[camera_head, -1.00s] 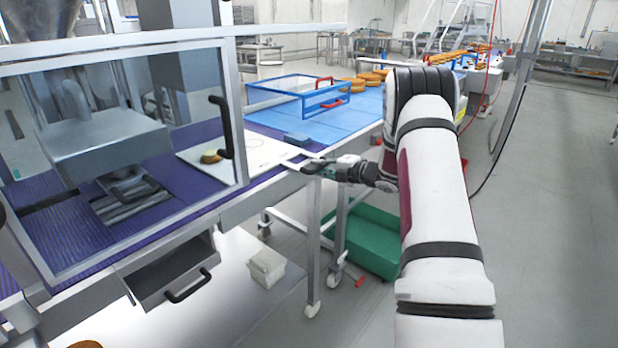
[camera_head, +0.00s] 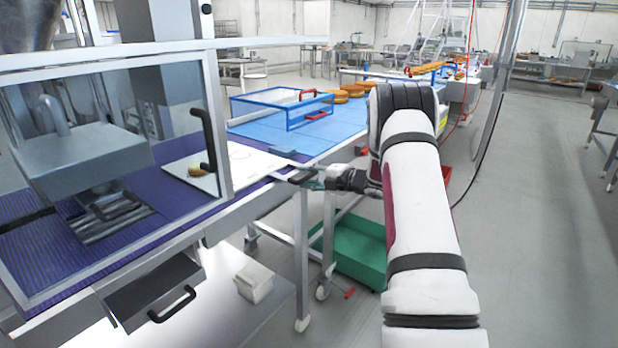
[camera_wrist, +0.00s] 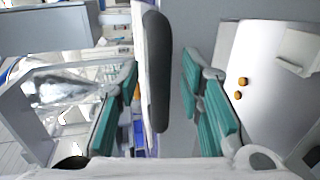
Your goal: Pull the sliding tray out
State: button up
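The sliding tray (camera_head: 135,292) is a grey drawer-like box under the machine at the lower left of the head view. Its black bar handle (camera_head: 172,304) is on its front. My gripper (camera_head: 302,176) is to the right of and above it in the head view, pointing left beside the table edge, apart from the tray. In the wrist view my gripper (camera_wrist: 160,60) has its teal fingers spread wide, with nothing held. A black bar handle (camera_wrist: 157,72), seemingly the tray's, appears between the fingers; contact cannot be told.
A glazed door with its own black handle (camera_head: 209,140) is above the tray. A white bin (camera_head: 254,283) and green crate (camera_head: 358,254) are below the table. A blue frame (camera_head: 283,109) lies on the blue tabletop. Open floor is at the right.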

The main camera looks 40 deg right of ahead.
jog(key=v, duration=1.2)
jog(key=shift+r, duration=0.1)
